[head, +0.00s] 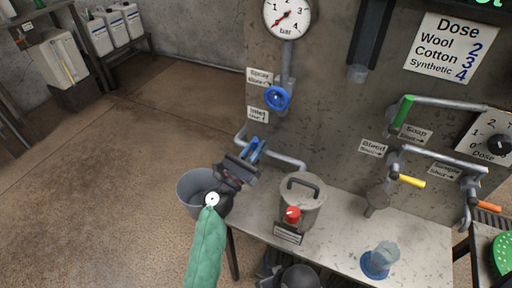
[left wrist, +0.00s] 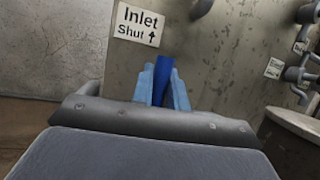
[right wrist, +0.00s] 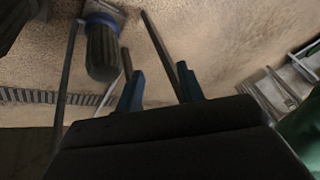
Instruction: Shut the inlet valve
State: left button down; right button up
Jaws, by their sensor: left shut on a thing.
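The inlet valve's blue lever (left wrist: 163,78) stands between the light-blue fingers of my left gripper (left wrist: 162,95) in the left wrist view. The gripper is shut on it. A sign (left wrist: 138,24) above reads "Inlet Shut" with an up arrow. In the head view my left gripper (head: 254,152) is at the pipe below the inlet sign (head: 257,114); it hides most of the valve. My right gripper (right wrist: 160,88) shows its two fingers apart in the right wrist view, with nothing between them.
A round blue spray valve (head: 277,98) and a gauge (head: 291,16) are above the inlet. A lidded pot (head: 301,204) stands on the bench to the right, with a grey bucket (head: 190,190) on the left. Green, yellow and orange levers (head: 403,110) are further right.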

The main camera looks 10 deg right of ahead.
pick_arm(q)
jog(key=c, duration=1.4)
grip_release()
jog(key=shift+a, duration=0.1)
pick_arm(e)
jog(key=shift+w, duration=0.1)
